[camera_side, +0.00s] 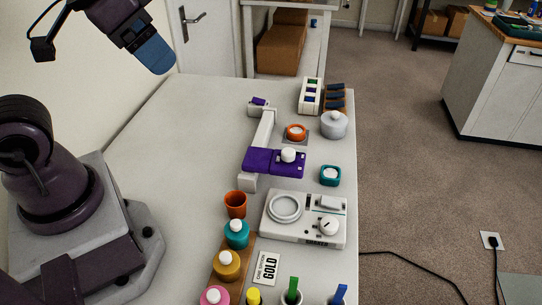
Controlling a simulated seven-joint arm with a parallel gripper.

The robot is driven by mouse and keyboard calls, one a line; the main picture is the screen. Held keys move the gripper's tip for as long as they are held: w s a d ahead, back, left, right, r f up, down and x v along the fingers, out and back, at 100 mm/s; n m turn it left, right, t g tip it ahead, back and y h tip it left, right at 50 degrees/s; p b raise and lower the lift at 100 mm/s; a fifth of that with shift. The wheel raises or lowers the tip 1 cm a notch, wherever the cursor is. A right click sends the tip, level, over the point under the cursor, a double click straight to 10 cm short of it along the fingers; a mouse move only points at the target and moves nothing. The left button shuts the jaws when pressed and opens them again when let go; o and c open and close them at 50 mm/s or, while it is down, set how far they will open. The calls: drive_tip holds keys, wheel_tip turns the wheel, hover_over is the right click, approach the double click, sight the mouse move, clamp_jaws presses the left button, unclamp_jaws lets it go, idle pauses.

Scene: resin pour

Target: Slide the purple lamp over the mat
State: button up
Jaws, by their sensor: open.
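The purple lamp (262,161) with a white knob (288,155) on top sits across a white rail (264,130) near the rail's front end. A small grey mat (304,140) lies to the right of the rail, behind the lamp. An orange round mould (296,130) with pale contents sits on the mat. The lamp is in front of the mat and apart from it in this view. My gripper (158,64) is high at the upper left, well away from the lamp, open, with nothing seen in it. Its fingers overlap in this view.
A white device (318,232) stands in front of the lamp, a teal square container (330,176) to its right. An orange cup (235,204) and capped bottles (237,234) stand front left. A grey lidded pot (335,125) and white rack (310,96) stand behind.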

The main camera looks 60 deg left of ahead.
drive_tip(key=shift+c, duration=1)
drive_tip(key=shift+w+f, duration=0.1)
drive_tip(key=shift+f, duration=0.1)
drive_tip(key=shift+c, duration=0.9)
drive_tip(key=n+g, duration=0.4)
drive_tip(key=g, duration=0.2)
approach(288, 151)
wheel_tip(288, 151, down, 10)
drive_tip(key=shift+r, duration=0.2)
